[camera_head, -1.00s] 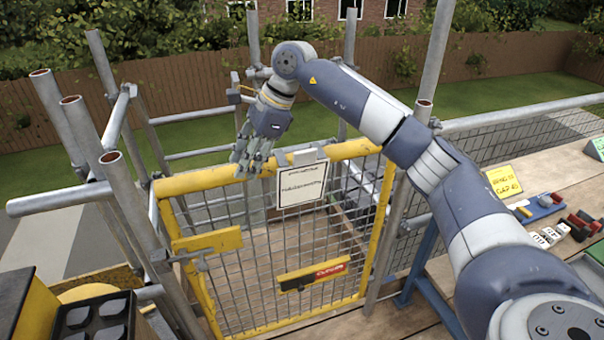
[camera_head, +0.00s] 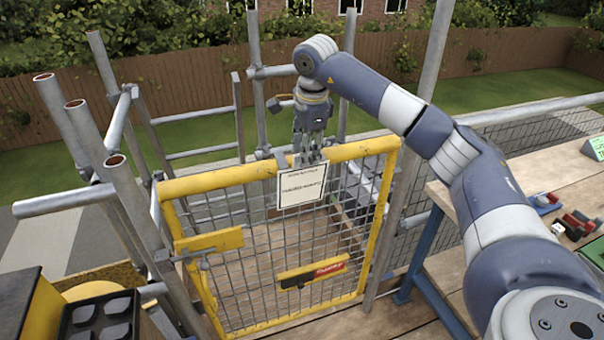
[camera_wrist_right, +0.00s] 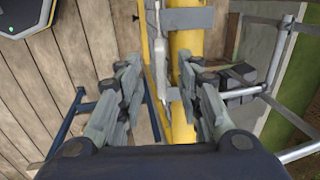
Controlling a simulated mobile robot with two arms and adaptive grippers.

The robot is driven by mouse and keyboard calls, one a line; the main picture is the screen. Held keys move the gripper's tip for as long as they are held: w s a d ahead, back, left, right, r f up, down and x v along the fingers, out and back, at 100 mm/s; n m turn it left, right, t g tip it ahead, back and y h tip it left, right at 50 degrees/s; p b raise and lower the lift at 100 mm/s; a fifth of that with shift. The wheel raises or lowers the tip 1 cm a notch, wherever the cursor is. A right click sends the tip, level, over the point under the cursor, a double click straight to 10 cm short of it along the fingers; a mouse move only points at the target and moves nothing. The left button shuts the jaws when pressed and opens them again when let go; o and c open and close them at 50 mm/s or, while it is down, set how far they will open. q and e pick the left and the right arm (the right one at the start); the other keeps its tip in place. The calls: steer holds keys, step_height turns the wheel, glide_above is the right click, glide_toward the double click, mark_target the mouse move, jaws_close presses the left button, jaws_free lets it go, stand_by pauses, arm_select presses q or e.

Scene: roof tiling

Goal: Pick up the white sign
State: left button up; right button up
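The white sign (camera_head: 301,186), with dark lettering and a dark border, hangs on the front of the yellow mesh gate (camera_head: 352,151) at its top rail. My right gripper (camera_head: 308,160) points down at the top edge of the sign, just over the rail. In the right wrist view my right gripper (camera_wrist_right: 160,72) is open. Its fingers stand on either side of the yellow rail (camera_wrist_right: 182,125) and the sign's thin pale edge (camera_wrist_right: 160,45). I cannot tell whether the fingers touch the sign. My left gripper is not in view.
Scaffold poles (camera_head: 117,190) stand left of the gate. Another upright pole (camera_head: 431,75) stands close to my right arm. A wooden table (camera_head: 512,170) with small items is at the right. A yellow latch plate (camera_head: 209,240) is on the gate.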

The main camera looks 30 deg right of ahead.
steer(key=shift+w+d+f+p, duration=0.1)
steer(key=shift+w+f+p, duration=0.1)
steer(key=shift+f, duration=0.55)
steer(key=shift+w+f+p, duration=0.1)
steer(key=shift+w+f, duration=0.1)
steer(key=shift+f, duration=0.55)
steer(key=shift+r, duration=0.1)
jaws_close()
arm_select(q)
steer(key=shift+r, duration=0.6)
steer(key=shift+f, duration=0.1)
arm_select(e)
steer(key=shift+r, duration=0.1)
steer(key=shift+s+r+b, duration=0.1)
steer(key=shift+r+b, duration=0.25)
steer(key=shift+r, duration=0.2)
step_height(320, 180, up, 5)
steer(key=s+b, duration=0.2)
arm_select(q)
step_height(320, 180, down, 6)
steer(key=b, duration=0.3)
steer(key=shift+b, duration=0.35)
arm_select(e)
steer(key=s+a, duration=0.3)
steer(key=s, duration=1)
steer(key=shift+a+r, duration=0.25)
steer(key=shift+a, duration=0.1)
